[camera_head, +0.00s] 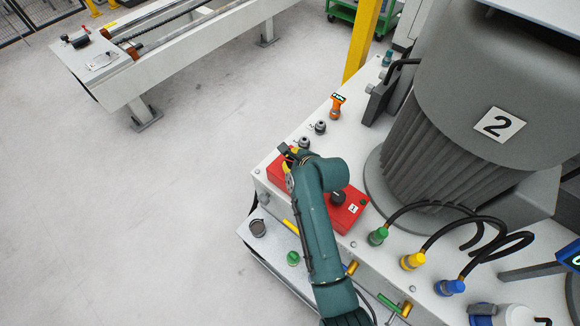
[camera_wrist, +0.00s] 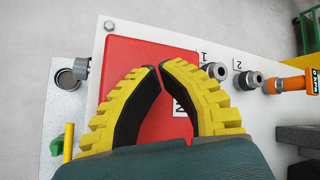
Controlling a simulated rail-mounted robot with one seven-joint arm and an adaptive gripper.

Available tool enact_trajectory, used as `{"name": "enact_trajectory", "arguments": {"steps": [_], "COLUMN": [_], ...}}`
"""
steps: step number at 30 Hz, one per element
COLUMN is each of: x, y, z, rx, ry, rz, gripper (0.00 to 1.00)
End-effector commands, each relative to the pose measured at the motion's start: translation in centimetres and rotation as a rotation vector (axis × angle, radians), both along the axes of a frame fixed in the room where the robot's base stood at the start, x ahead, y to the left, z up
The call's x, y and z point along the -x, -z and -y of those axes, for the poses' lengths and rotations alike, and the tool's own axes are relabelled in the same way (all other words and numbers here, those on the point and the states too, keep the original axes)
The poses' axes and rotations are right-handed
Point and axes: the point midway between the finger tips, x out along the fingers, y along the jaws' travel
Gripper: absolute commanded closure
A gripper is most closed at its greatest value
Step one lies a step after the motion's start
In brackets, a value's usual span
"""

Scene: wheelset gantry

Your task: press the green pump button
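A red box (camera_head: 355,212) with a black knob (camera_head: 337,198) and a label sits on the white machine top, partly covered by my arm. It also shows in the wrist view (camera_wrist: 128,48), behind the fingers. My gripper (camera_head: 287,165) is above the box's far left end. In the wrist view its yellow fingers (camera_wrist: 157,67) meet at the tips, with nothing seen between them. I cannot make out a green button on the red box; my arm and fingers hide part of it. A green cap (camera_head: 293,258) is on the lower ledge; I cannot tell its function.
Green (camera_head: 378,236), yellow (camera_head: 413,261) and blue (camera_head: 450,287) hose connectors stand right of the box. A large grey motor (camera_head: 500,90) marked 2 rises behind them. An orange gauge (camera_head: 335,107) and dark fittings (camera_head: 320,127) stand beyond the box.

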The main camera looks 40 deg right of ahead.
Motion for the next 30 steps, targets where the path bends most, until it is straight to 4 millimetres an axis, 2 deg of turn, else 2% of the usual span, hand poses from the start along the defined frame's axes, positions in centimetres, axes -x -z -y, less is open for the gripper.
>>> {"name": "enact_trajectory", "arguments": {"steps": [30], "x": [0.0], "y": [1.0], "z": [0.0], "rx": [-0.001], "ry": [0.001], "rz": [-0.001], "gripper": [1.0]}}
